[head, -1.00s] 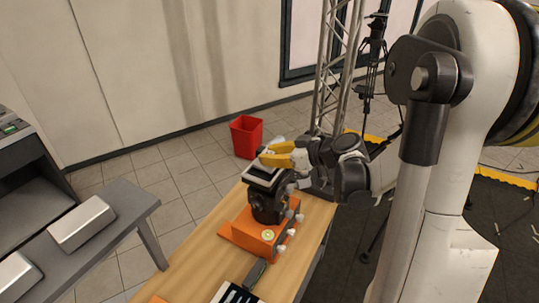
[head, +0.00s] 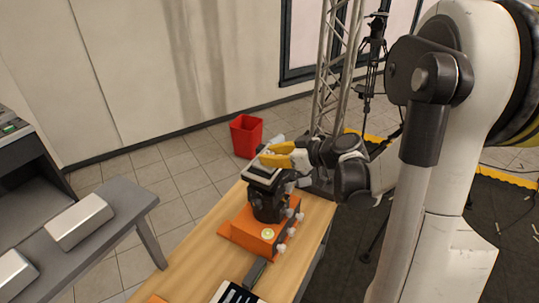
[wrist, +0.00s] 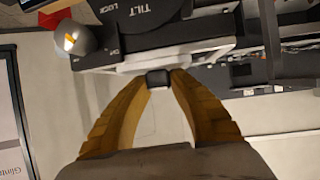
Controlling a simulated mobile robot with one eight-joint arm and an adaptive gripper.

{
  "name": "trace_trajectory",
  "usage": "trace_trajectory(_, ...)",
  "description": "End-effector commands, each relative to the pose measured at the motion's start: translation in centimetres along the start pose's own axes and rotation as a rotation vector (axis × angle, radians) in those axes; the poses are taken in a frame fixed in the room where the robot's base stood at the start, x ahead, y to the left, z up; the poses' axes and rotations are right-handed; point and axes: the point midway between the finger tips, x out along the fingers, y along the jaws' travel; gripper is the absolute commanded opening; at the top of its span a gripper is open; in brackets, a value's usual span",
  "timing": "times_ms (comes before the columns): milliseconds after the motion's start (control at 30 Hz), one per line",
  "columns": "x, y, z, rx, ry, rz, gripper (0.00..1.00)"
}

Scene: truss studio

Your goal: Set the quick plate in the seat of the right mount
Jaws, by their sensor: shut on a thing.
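A black mount (head: 266,207) stands on an orange base (head: 252,236) on the wooden bench. Its dark head, lettered TILT LOCK, fills the top of the wrist view (wrist: 150,22). My gripper (head: 270,158) is at the top of this mount, its yellow fingers reaching in from the right. In the wrist view its fingertips (wrist: 159,76) close on a small black block, seemingly part of the quick plate (wrist: 158,79), right against the mount's head. The fingers and mount hide most of the plate, so I cannot tell whether it lies flat in the seat.
Pale knobs (head: 290,231) stick out from the orange base's right side. A black-and-white striped item (head: 235,293) lies at the bench's near end. A red bin (head: 246,136) stands on the floor behind. A grey table (head: 125,200) with metal blocks is at left.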

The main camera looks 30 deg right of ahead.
Motion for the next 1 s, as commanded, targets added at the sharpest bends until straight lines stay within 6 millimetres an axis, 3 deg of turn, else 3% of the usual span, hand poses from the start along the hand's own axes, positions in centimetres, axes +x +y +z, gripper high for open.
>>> trace_trajectory(433, 0.1, 0.0, 0.2, 0.0, 0.0, 0.0, 0.0)
trace_trajectory(467, 0.1, 0.0, 0.2, 0.0, 0.0, 0.0, 0.28)
trace_trajectory(533, 0.1, 0.0, 0.2, 0.0, 0.0, 0.0, 0.47)
trace_trajectory(867, -0.1, 0.0, 0.2, 0.0, 0.0, 0.0, 0.47)
trace_trajectory(1000, -1.8, 0.1, 0.3, 0.002, 0.0, 0.003, 0.47)
